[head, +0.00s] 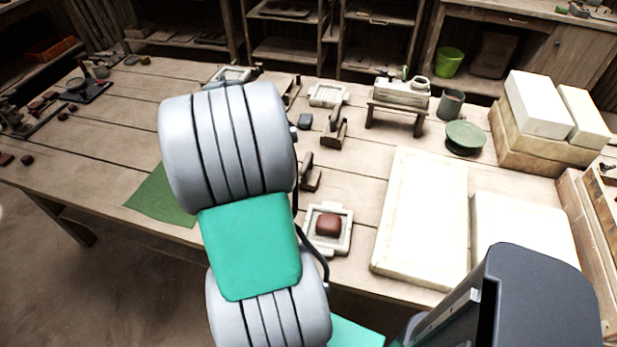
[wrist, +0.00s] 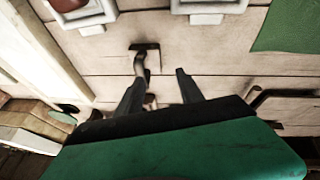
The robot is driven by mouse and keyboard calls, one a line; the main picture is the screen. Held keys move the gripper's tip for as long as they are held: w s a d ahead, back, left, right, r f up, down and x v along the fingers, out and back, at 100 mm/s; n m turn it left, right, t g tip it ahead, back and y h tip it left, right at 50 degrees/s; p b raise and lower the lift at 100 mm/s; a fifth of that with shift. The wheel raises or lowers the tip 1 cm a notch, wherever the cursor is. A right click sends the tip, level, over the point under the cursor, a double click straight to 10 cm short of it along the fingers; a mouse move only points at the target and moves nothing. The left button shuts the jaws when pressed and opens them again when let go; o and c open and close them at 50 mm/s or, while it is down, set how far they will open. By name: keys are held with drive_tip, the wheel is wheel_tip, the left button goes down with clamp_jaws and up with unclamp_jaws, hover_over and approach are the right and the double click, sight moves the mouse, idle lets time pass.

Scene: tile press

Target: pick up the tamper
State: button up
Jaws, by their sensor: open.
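A small dark wooden tool with a flat foot and a handle, which looks like the tamper (head: 311,180), stands on the table behind the white mould with clay. In the wrist view the tamper (wrist: 144,49) lies just past my left fingertip, apart from the fingers as far as I can tell. A similar brown wooden tool (head: 334,132) stands farther back, so I cannot be certain which is the tamper. My gripper (wrist: 160,78) is open, with nothing visibly held between its fingers. In the head view my arm hides the gripper.
A white mould with brown clay (head: 343,248) sits near the front edge. A second white mould (wrist: 208,8) and a green cloth (head: 158,198) are nearby. A large pale slab (head: 420,215) lies to the right. A small bench (head: 398,108) stands behind.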

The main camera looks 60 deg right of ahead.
sight(305, 162)
drive_tip(key=shift+m+g, duration=0.5)
drive_tip(key=shift+m, duration=0.3)
drive_tip(key=s+d, duration=0.1)
drive_tip(key=s+d+f, duration=0.1)
drive_tip(key=s, duration=0.1)
drive_tip(key=s+d+f, duration=0.1)
drive_tip(key=d, duration=0.1)
drive_tip(key=shift+s, duration=0.2)
drive_tip(key=x, duration=0.7)
drive_tip(key=shift+w+d+p, duration=0.3)
drive_tip(key=shift+w+p, duration=0.05)
drive_tip(key=shift+p, duration=0.05)
drive_tip(key=shift+c, duration=0.3)
clamp_jaws()
